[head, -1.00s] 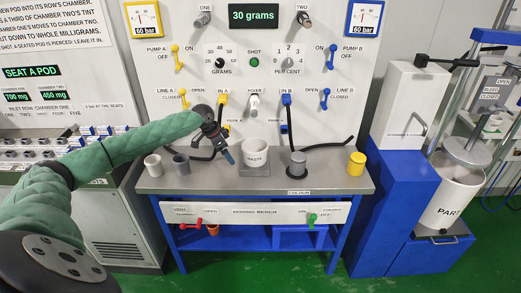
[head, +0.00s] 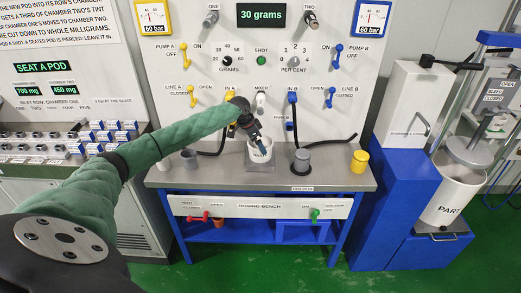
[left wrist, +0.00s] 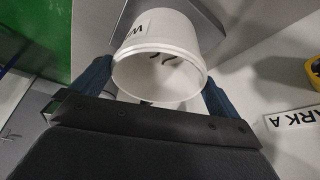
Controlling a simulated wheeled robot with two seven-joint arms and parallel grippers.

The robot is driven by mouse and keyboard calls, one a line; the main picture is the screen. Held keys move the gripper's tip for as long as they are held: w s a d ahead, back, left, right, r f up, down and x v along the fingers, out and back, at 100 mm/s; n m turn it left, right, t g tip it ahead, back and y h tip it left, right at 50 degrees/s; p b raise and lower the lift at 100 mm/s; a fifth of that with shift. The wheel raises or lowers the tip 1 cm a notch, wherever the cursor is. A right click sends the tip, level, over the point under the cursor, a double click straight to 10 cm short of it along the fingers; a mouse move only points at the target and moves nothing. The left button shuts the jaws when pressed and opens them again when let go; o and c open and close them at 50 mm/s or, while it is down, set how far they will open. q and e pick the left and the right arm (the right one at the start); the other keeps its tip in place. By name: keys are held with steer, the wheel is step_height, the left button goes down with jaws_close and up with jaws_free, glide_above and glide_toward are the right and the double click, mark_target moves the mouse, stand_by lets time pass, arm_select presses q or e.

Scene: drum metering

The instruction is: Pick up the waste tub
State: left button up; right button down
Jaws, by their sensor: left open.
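The white waste tub (head: 268,162) stands upright on its grey stand on the dosing bench, below the mixer outlet. My left gripper (head: 261,147) is over the tub and hides part of its rim and front. In the left wrist view, the waste tub (left wrist: 178,28) shows its open mouth, with part of its label in sight. The two blue fingers of the left gripper (left wrist: 155,78) are spread, one on either side of the tub. Whether they touch its wall I cannot tell. My right gripper is not in view.
Black hoses hang from the panel on both sides.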

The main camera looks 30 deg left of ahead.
arm_select(q)
steer(key=shift+w+d+f+p, duration=0.35)
steer(key=shift+w+d+f, duration=0.15)
steer(key=shift+w+f, duration=0.3)
steer(key=shift+f, duration=0.55)
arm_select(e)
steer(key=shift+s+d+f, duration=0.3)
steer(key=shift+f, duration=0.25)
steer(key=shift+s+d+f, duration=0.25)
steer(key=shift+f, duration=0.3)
arm_select(q)
steer(key=shift+d, duration=0.1)
steer(key=c, duration=0.7)
steer(key=shift+c, duration=0.2)
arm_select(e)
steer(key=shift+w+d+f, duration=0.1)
